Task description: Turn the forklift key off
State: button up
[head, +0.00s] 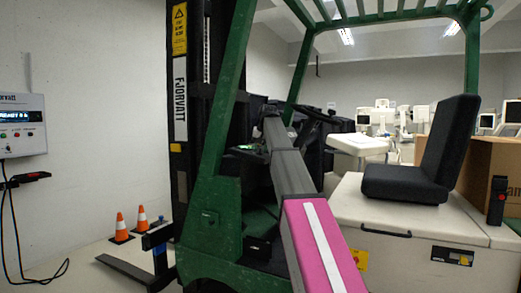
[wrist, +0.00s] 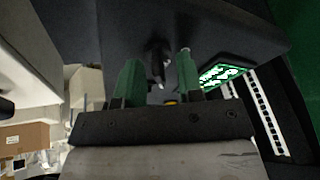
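In the wrist view my gripper (wrist: 158,66) is open, its two green fingers spread apart. A small dark key-like piece (wrist: 159,60) with a paler part hangs from the dark dash (wrist: 225,25), in the gap between the fingers as seen here. Neither finger visibly touches it; I cannot tell its depth or its turned position. In the head view my arm reaches into the cab of the green forklift (head: 220,150), and the key and fingers cannot be made out there.
A lit green-and-white panel (wrist: 222,73) sits just right of the fingers. The steering wheel (head: 318,115) and black seat (head: 425,155) are right of my arm. Green posts frame the cab. Two orange cones (head: 121,227) stand at the left by a wall charger (head: 20,125).

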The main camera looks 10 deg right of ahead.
grip_shut()
jog(key=n+y, duration=0.1)
jog(key=n, duration=0.5)
jog(key=shift+n+y, duration=0.3)
jog(key=shift+y, duration=0.1)
jog(key=n, duration=0.2)
jog(key=n+g+y, duration=0.1)
jog(key=n, duration=0.2)
jog(key=shift+n+g, duration=0.3)
dwell(0.4)
grip_release()
